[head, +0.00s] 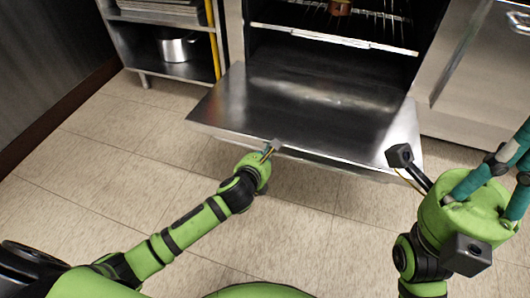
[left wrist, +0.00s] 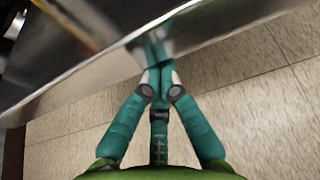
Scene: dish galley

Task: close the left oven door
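The oven door (head: 310,98) is hinged down and stands open, its metal inner face turned up and its near edge toward me. It also fills the upper left of the left wrist view (left wrist: 60,50). My left gripper (head: 270,150) is at the door's near edge, left of its middle. In the left wrist view its teal fingers (left wrist: 156,62) converge, with their tips together at the door edge and nothing seen between them. Whether they touch the door is unclear. My right gripper (head: 520,155) is right of the door, fingers spread, tips partly cut off by the frame.
The oven cavity holds a wire rack (head: 340,22) with a small brown item (head: 340,7). A shelf unit at left holds a metal pot (head: 175,46). A steel cabinet (head: 475,75) stands right of the oven. The tiled floor (head: 120,150) before the door is clear.

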